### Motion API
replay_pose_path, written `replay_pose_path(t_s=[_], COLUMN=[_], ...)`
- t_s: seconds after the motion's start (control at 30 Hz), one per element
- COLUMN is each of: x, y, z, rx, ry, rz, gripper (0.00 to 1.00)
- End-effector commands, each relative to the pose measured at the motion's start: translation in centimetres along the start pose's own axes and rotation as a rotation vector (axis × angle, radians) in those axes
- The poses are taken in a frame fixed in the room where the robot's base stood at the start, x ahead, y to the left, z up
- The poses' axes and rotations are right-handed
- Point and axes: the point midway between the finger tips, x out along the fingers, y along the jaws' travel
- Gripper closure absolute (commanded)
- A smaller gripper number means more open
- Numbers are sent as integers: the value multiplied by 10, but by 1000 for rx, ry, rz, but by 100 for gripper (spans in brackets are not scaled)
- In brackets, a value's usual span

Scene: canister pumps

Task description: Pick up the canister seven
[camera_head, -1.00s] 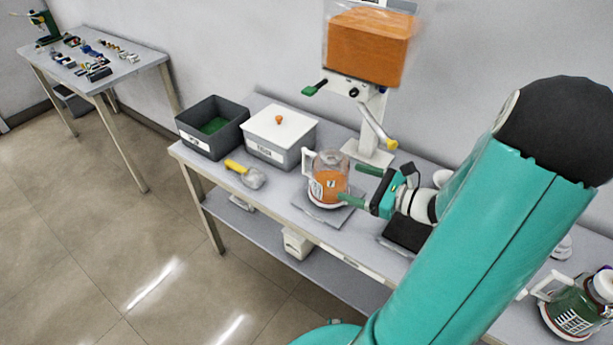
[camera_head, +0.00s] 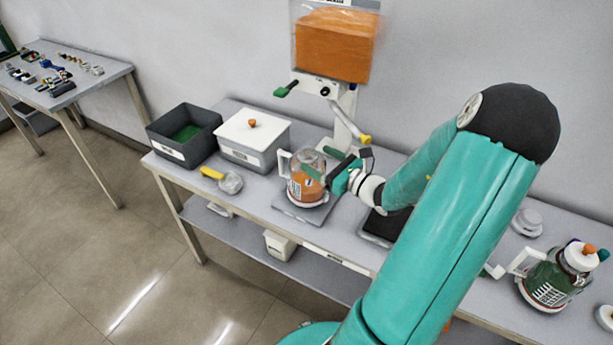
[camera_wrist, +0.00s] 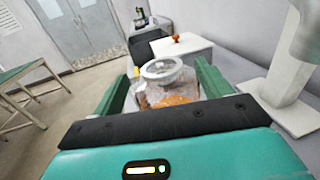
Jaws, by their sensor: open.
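The canister seven (camera_head: 303,190) is a clear jug with orange contents, a white handle on its left and a label on its front. It stands upright on a grey plate (camera_head: 290,208) on the bench. My gripper (camera_head: 323,163) is open, with its green fingers on either side of the canister's upper body. The canister's lower part is hidden in the wrist view.
A dispenser (camera_head: 335,45) with an orange hopper stands behind the canister. A white lidded bin (camera_head: 255,137), a dark open bin (camera_head: 170,150) and a yellow-handled scoop (camera_head: 228,182) are to the left. A green-filled canister (camera_head: 548,283) stands at the right, and a black pad (camera_head: 385,226) lies nearer.

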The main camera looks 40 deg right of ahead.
Motion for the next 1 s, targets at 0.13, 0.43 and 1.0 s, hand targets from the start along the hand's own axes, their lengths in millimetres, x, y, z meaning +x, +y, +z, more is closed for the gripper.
replay_pose_path(t_s=[0.13, 0.43, 1.0], x=[25, 47, 47], y=[0, 1, 1], z=[-3, -3, -2], rx=[1, 0, -1], ry=[-3, 0, -2], rz=[4, 2, 3], gripper=[23, 23, 100])
